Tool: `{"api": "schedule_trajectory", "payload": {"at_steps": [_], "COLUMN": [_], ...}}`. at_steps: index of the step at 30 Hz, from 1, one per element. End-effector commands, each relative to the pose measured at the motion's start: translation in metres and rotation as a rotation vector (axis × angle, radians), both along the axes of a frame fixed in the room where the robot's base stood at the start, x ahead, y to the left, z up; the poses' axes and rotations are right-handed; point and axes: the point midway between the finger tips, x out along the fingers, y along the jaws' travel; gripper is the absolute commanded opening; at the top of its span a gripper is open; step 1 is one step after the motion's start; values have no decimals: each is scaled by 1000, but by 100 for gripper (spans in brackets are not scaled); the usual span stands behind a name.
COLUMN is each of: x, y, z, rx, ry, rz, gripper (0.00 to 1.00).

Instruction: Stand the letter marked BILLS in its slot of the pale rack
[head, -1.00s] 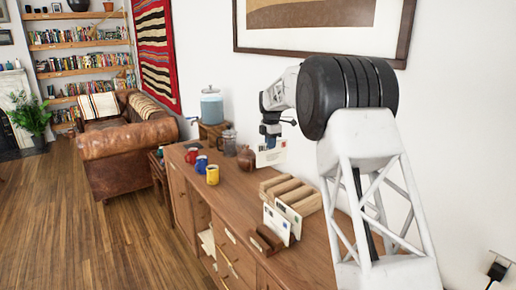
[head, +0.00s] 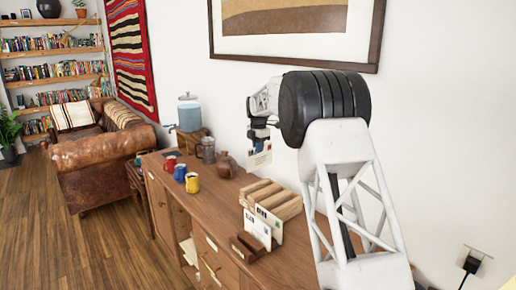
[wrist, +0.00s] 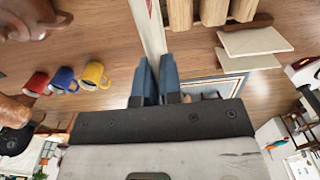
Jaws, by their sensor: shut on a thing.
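My gripper (head: 262,136) is shut on a white letter (head: 260,157), which hangs below it above the sideboard, behind the pale rack. In the wrist view the letter (wrist: 148,28) shows almost edge-on between the blue fingers (wrist: 155,82). Its marking is too small to read. The pale wooden rack (head: 284,207) stands on the sideboard, its slots between thick pale bars; it also shows at the top of the wrist view (wrist: 212,12). The letter is apart from the rack. Other white letters (head: 258,230) lean in a dark holder (head: 245,246) in front of the rack.
Bare wood lies between mugs and rack.

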Motion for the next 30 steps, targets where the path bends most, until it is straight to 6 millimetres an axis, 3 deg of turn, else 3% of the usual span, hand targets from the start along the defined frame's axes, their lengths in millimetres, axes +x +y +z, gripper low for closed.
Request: {"api": "schedule_trajectory", "payload": {"at_steps": [30], "x": [0], "y": [0], "z": [-74], "rx": [-1], "ry": [1], "rz": [-1], "gripper": [0]}}
